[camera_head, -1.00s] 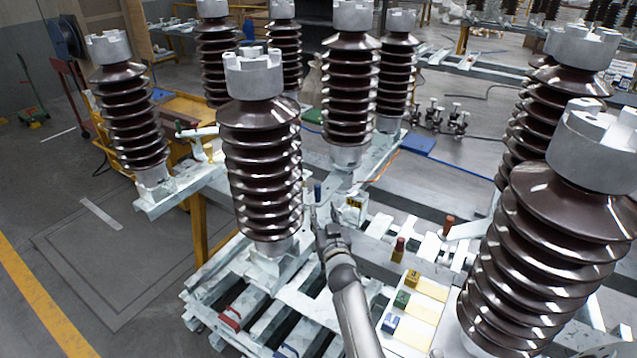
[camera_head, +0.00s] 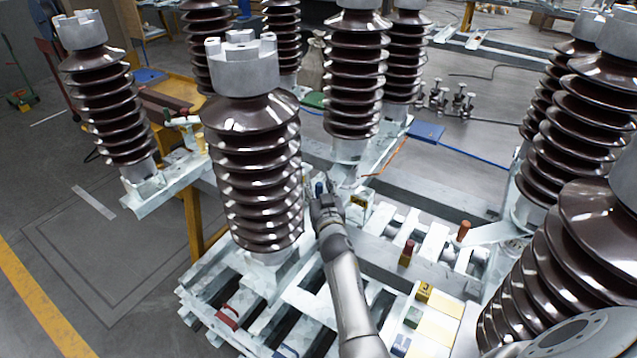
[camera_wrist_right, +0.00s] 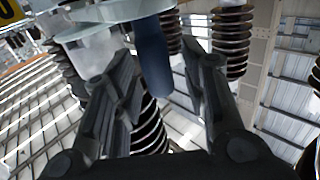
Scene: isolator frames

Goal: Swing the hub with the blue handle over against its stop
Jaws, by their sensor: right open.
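The blue handle (camera_head: 319,188) stands upright just behind the front middle brown insulator, at the tip of my right gripper (camera_head: 324,197). In the right wrist view the blue handle (camera_wrist_right: 153,58) hangs from a pale metal hub part (camera_wrist_right: 95,25) and lies between the two open fingers of my right gripper (camera_wrist_right: 165,85). The fingers are apart, with a gap to the handle on the right finger's side; contact on the left side cannot be told. In the head view the hub is mostly hidden by the gripper and insulator. My left gripper is not in view.
The front brown insulator (camera_head: 254,165) stands close left of my right arm. Another insulator (camera_head: 352,85) rises behind the handle. A yellow block (camera_head: 424,291) lies on the frame in front.

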